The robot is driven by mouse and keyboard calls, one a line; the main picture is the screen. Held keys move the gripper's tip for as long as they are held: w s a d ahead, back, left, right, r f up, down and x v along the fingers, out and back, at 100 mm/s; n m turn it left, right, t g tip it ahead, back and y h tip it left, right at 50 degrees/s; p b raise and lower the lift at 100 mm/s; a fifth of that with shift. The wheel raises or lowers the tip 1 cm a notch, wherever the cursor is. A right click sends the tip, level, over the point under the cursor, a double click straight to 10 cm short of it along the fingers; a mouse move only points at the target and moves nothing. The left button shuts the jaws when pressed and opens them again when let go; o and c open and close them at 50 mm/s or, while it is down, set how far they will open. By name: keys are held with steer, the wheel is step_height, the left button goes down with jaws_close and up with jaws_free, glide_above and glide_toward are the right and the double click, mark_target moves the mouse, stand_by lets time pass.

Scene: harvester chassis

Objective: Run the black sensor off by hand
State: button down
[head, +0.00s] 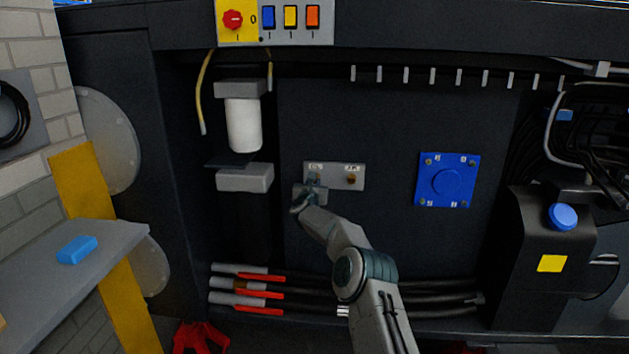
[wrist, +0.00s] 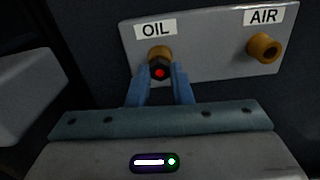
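The black sensor (wrist: 160,71) is a small dark hex piece with a red centre. It sits at the brass oil port (wrist: 157,52) under the OIL label on a light grey plate (wrist: 208,50). My gripper (wrist: 160,80) faces the plate, its two blue fingers on either side of the sensor. The fingertips appear to touch its sides, so the gripper looks shut on it. In the head view, my gripper (head: 314,182) is at the left end of the grey plate (head: 335,173), and my arm hides part of the panel below. The sensor is too small there to make out.
A grey block (head: 245,178) with a white cylinder (head: 243,124) above stands left of the plate. A blue square cover (head: 447,180) is to the right. Red-handled hoses (head: 260,292) run below.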

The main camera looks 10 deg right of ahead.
steer(key=shift+f+b, duration=0.15)
steer(key=shift+b, duration=0.65)
steer(key=n+p, duration=0.4)
steer(key=n, duration=0.7)
steer(key=n+p, duration=0.4)
steer(key=n, duration=0.7)
steer(key=shift+s+a+f+n, duration=0.1)
steer(key=shift+s+f+n, duration=0.1)
steer(key=shift+n, duration=0.2)
steer(key=shift+f+n, duration=0.15)
steer(key=shift+n, duration=1.05)
steer(key=c, duration=1.2)
jaws_free()
steer(key=shift+s, duration=0.1)
steer(key=shift+r, duration=0.25)
